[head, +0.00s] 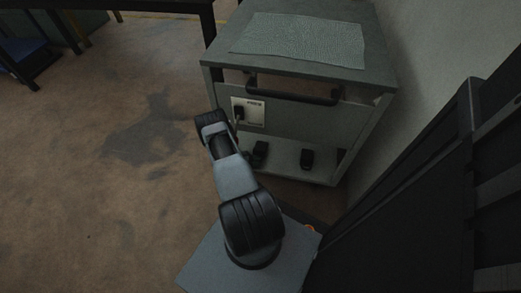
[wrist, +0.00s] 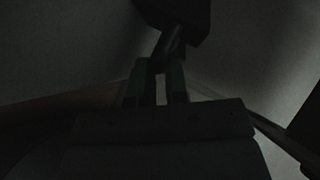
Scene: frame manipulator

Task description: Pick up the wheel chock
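A dark object (wrist: 178,14) with a thin stem lies just beyond the fingertips. I cannot tell whether the stem touches them.
The grey cart (head: 381,73) has a textured mat (head: 303,39) on top, a black handle (head: 292,91) and a white socket panel (head: 249,113). A wall is close on the right. Brown floor (head: 80,190) is open on the left.

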